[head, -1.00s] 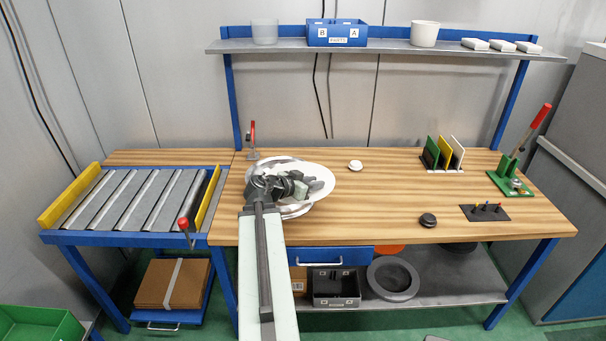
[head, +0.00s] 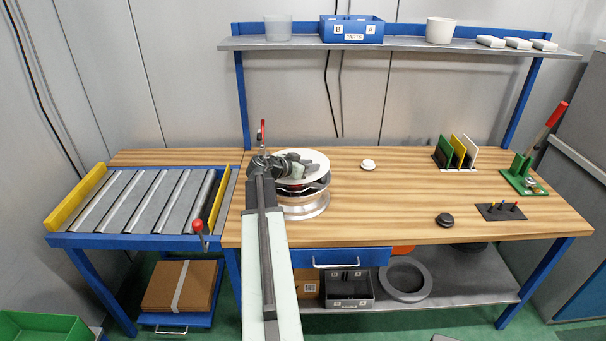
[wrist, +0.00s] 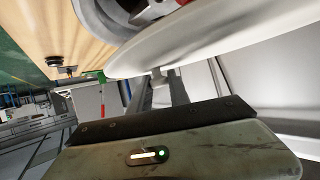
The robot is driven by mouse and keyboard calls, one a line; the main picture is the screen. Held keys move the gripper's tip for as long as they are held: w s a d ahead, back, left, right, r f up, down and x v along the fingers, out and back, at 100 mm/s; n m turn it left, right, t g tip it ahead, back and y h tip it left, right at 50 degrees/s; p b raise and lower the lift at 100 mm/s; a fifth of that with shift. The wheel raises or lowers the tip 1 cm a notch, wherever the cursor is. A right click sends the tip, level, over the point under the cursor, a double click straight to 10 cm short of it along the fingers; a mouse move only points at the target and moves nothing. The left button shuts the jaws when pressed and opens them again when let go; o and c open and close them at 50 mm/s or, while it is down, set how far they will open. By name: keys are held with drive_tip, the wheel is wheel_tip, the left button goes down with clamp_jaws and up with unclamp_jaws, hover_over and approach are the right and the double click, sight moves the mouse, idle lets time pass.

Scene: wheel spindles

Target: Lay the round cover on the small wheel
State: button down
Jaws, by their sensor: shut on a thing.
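The round cover is a thin white disc (head: 316,159), and it also shows large, seen nearly edge-on, in the wrist view (wrist: 200,45). My gripper (head: 298,165) is shut on it in the head view. The small wheel (head: 305,208) is a pale silver, stepped wheel on the bench under the cover. Dark and copper-coloured parts show between the two, and the cover appears apart from the wheel's rim. In the wrist view, part of the wheel (wrist: 95,22) shows at the top. My arm and gripper hide the left side of both.
A red-tipped clamp (head: 262,133) stands just behind my gripper. On the wooden bench (head: 400,200) are a white knob (head: 368,165), a black knob (head: 444,219) and a peg plate (head: 500,211). The bench middle is clear. A roller conveyor (head: 140,205) lies left.

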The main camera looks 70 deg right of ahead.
sight(310, 174)
wheel_tip(310, 174, down, 4)
drive_tip(key=b, duration=0.4)
drive_tip(key=shift+s, duration=0.1)
drive_tip(key=shift+r, duration=0.25)
drive_tip(key=shift+w+f, duration=0.1)
drive_tip(key=shift+w, duration=0.15)
drive_tip(key=c, duration=1.2)
unclamp_jaws()
drive_tip(key=shift+a, duration=0.1)
drive_tip(key=shift+c, duration=0.2)
drive_tip(key=shift+p, duration=0.35)
drive_tip(key=p+v, duration=0.1)
drive_tip(key=v, duration=0.2)
drive_tip(key=p+v, duration=0.2)
drive_tip(key=v, duration=0.2)
drive_tip(key=p+v, duration=0.1)
drive_tip(key=v, duration=0.3)
drive_tip(key=shift+a+r, duration=0.15)
drive_tip(key=shift+r, duration=0.25)
drive_tip(key=shift+w+a, duration=0.1)
drive_tip(key=shift+a, duration=0.15)
